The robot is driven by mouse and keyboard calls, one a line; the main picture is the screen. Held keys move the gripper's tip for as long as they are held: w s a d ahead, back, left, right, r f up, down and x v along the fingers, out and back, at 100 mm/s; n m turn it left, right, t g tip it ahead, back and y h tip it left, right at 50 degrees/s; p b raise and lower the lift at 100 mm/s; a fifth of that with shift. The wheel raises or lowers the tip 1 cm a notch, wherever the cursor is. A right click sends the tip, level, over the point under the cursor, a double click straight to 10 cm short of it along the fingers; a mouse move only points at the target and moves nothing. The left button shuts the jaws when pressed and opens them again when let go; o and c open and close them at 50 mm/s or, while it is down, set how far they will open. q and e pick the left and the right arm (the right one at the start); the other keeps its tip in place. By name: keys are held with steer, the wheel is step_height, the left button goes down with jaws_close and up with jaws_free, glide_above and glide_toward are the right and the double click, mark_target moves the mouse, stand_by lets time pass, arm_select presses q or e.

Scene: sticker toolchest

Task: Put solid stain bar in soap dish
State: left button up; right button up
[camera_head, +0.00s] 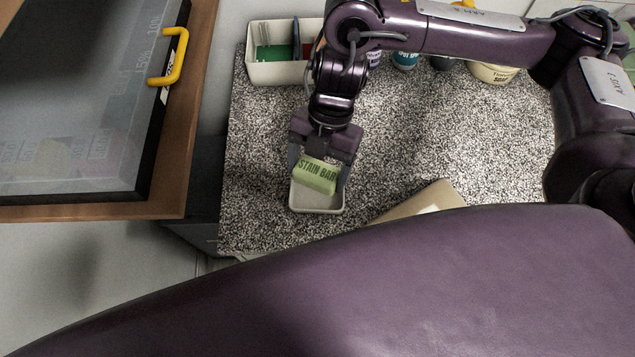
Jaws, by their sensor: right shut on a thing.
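The green solid stain bar (317,176), lettered "STAIN BAR", is held between the fingers of my right gripper (318,174). The bar is tilted and overlaps the far part of the soap dish in the picture. The soap dish (318,206) is a small pale tray with a raised rim on the speckled counter (270,150). I cannot tell whether the bar touches the dish. My left gripper is not in view.
A divided white bin (270,72) with a green insert stands at the back left. Bottles (405,61) and a cream tub (492,73) stand at the back. A beige object (425,201) lies right of the dish. A yellow-handled dark panel (85,90) is at left. The middle counter is clear.

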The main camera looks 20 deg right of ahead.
step_height(320, 180, down, 7)
steer(key=shift+r, duration=0.15)
steer(key=shift+f, duration=0.35)
steer(key=shift+c, duration=0.4)
steer(key=shift+s+f, duration=0.2)
steer(key=shift+f, duration=0.05)
steer(key=shift+c, duration=1)
steer(key=o, duration=1.3)
steer(key=shift+w, duration=0.1)
steer(key=shift+o, duration=0.2)
steer(key=shift+w+d+r, duration=0.15)
steer(key=shift+w+r, duration=0.1)
steer(key=shift+r, duration=0.2)
steer(key=v, duration=1.1)
steer(key=shift+r, duration=0.2)
steer(key=shift+s, duration=0.2)
